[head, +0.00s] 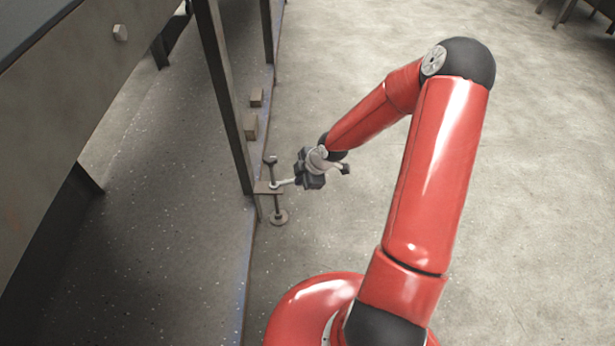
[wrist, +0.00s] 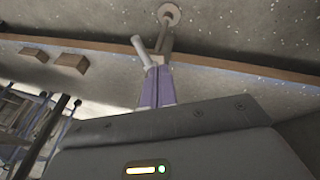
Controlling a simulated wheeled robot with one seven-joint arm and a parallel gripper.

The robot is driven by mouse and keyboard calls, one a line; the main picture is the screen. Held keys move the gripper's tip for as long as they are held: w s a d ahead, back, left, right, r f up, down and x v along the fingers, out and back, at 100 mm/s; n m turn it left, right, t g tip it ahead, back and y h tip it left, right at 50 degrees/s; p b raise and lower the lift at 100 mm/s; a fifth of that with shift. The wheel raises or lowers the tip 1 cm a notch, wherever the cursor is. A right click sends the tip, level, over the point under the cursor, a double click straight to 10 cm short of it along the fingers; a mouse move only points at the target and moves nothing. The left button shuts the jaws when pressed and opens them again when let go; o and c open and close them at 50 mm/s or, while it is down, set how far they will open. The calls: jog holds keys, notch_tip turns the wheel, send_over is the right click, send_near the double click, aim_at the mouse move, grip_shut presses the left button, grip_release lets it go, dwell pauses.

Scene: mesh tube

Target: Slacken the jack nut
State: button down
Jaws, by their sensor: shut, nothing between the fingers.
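The jack stands at the edge of the grey speckled platform. Its upright screw (head: 275,203) passes through a small bracket plate (head: 263,188) and has a round foot (head: 279,217) below. A pale lever-like piece, which looks like the jack nut's arm (head: 286,183), reaches from the screw toward my gripper (head: 304,178). In the wrist view my gripper's purple fingers (wrist: 156,75) are shut with nothing between them. The pale arm (wrist: 140,46) shows just beyond and left of the fingertips. I cannot tell whether they touch. The nut itself is mostly hidden there.
A dark upright post (head: 228,95) stands close beside the jack. Two small brown blocks (head: 250,127) (head: 256,97) sit along the platform edge beyond it. A large grey beam (head: 85,85) fills the upper left. The concrete floor (head: 545,180) at right is open.

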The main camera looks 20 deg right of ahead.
aim_at(291, 181)
jog(key=w+f, duration=0.4)
jog(key=shift+a+f+b, duration=0.4)
jog(key=shift+w, duration=0.15)
jog(key=shift+w+n+p, duration=0.4)
jog(key=shift+n+p, duration=0.1)
jog(key=shift+p, duration=0.6)
jog(key=shift+w+d+f+n+g, duration=0.1)
jog(key=shift+w+f+n+g, duration=0.1)
jog(key=shift+f+n+g, duration=0.1)
jog(key=shift+s, duration=0.15)
